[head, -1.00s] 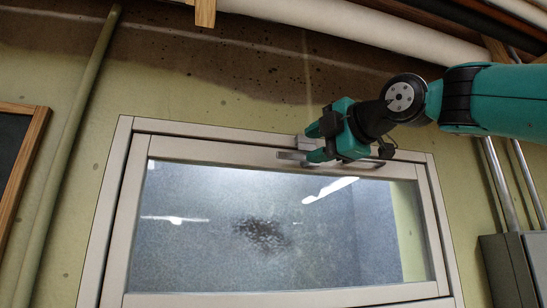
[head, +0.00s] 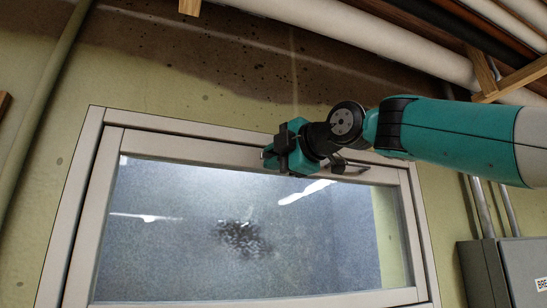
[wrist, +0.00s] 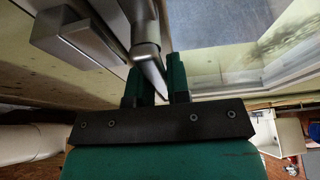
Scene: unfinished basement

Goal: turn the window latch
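The window latch is a grey metal lever (wrist: 147,50). In the wrist view it runs down between the two green fingers of my gripper (wrist: 161,80), filling the narrow gap between them. My gripper looks shut on the lever's end part. In the head view my gripper (head: 270,153) is at the top rail of the window (head: 180,150) and hides the latch. The window sash looks shut in its pale frame, with a frosted pane.
A grey metal block (wrist: 75,40) sits beside the lever. A dark bar handle (head: 350,169) is on the top rail right of my gripper. Pipes (head: 345,30) run overhead. A grey electrical box (head: 500,270) is on the wall at the right.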

